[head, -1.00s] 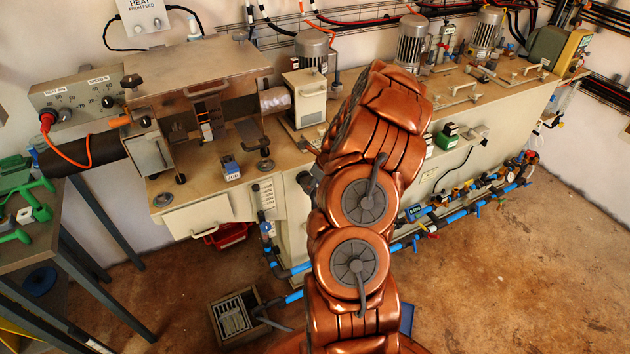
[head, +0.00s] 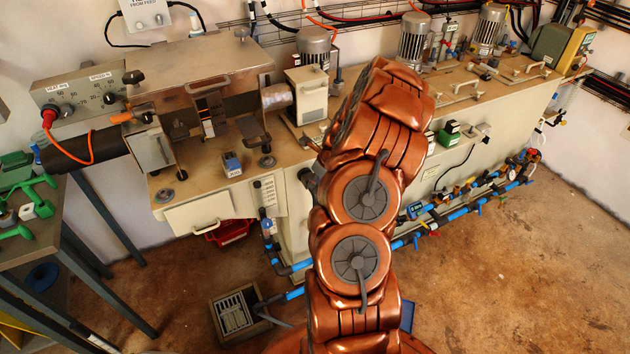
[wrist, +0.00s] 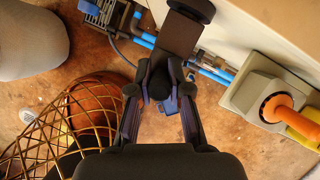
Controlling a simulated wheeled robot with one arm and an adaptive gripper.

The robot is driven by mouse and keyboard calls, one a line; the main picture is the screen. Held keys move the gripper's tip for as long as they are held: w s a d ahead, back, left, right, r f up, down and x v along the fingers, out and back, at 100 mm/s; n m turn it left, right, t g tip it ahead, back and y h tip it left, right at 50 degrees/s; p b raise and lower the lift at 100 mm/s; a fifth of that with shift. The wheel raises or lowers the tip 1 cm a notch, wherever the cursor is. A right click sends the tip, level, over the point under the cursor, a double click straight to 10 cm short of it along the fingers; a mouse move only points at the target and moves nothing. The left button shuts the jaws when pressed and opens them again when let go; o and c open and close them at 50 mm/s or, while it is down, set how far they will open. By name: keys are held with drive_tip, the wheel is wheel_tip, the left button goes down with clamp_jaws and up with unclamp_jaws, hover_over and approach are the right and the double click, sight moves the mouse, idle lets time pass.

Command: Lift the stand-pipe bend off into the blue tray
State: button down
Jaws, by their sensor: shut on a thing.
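My gripper (wrist: 163,92) shows in the wrist view, its two dark fingers closed around a dark piece that I take for the stand-pipe bend (wrist: 180,36). The piece reaches up the picture from between the fingers and ends in a wider black part at the top edge. A blue patch, apparently the blue tray (wrist: 170,106), lies on the floor beyond the fingertips and is mostly hidden by them. In the head view a sliver of the blue tray (head: 407,316) shows beside my copper arm. My arm hides the gripper in the head view.
The long beige bench (head: 290,210) stands behind my arm, with blue piping along its foot. A grated floor drain (head: 236,312) lies front left. In the wrist view a gold wire basket (wrist: 85,125) is close at left and a grey box with an orange knob (wrist: 285,106) at right.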

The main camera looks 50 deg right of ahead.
drive_tip(key=shift+r+p, duration=0.65)
drive_tip(key=shift+r, duration=0.1)
idle(0.5)
drive_tip(key=shift+r+p, duration=1.45)
drive_tip(key=shift+r, duration=0.8)
